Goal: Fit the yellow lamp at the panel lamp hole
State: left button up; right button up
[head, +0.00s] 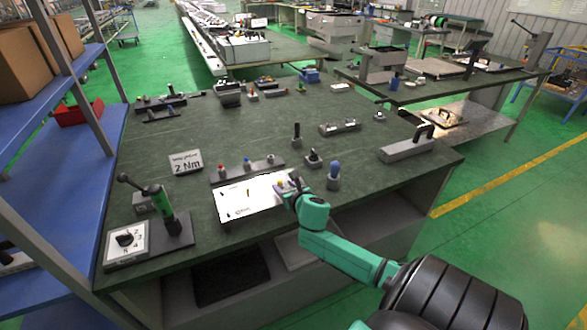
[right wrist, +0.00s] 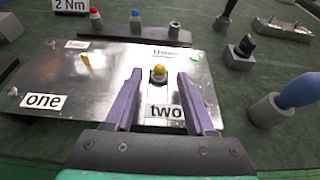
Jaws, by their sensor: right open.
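The yellow lamp (right wrist: 159,73) stands on the metal panel (right wrist: 120,62), just behind the "two" label. It looks upright, with a dark collar below its yellow cap; whether it is fully seated in the lamp hole cannot be told. My right gripper (right wrist: 157,86) is open, with one finger on each side of the lamp and gaps visible. In the head view, the right gripper (head: 286,188) is over the right end of the white-looking panel (head: 245,202). My left gripper is not in view.
A rack behind the panel holds a red lamp (head: 220,169) and a blue lamp (head: 246,163). A blue-handled tool (head: 334,175) stands in a holder right of the gripper. A "2 Nm" sign (head: 186,163) and a green-handled tool (head: 160,208) are to the left.

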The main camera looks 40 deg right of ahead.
jog(key=v, duration=1.2)
jog(key=shift+s, duration=0.35)
jog(key=shift+a+r, duration=0.1)
jog(key=shift+a, duration=0.05)
jog(key=s+d+f+m+g, duration=0.15)
jog(key=s+f+m, duration=0.35)
jog(key=f, duration=0.5)
jog(key=s+f+m+g+y, duration=0.1)
jog(key=s+f+m+g, duration=0.4)
jog(key=f, duration=0.6)
jog(key=s+d+f+m+g, duration=0.1)
jog(key=s+f+m, duration=0.4)
jog(key=f, duration=0.5)
jog(key=s+a+f+m+g+y, duration=0.3)
jog(key=s+a+f+m+g, duration=0.1)
jog(key=s+a+f+m, duration=1)
jog(key=s+a+f, duration=0.1)
jog(key=s+f, duration=0.1)
jog(key=shift+s+a+m, duration=0.25)
jog(key=shift+s+m, duration=0.05)
jog(key=shift+m, duration=0.1)
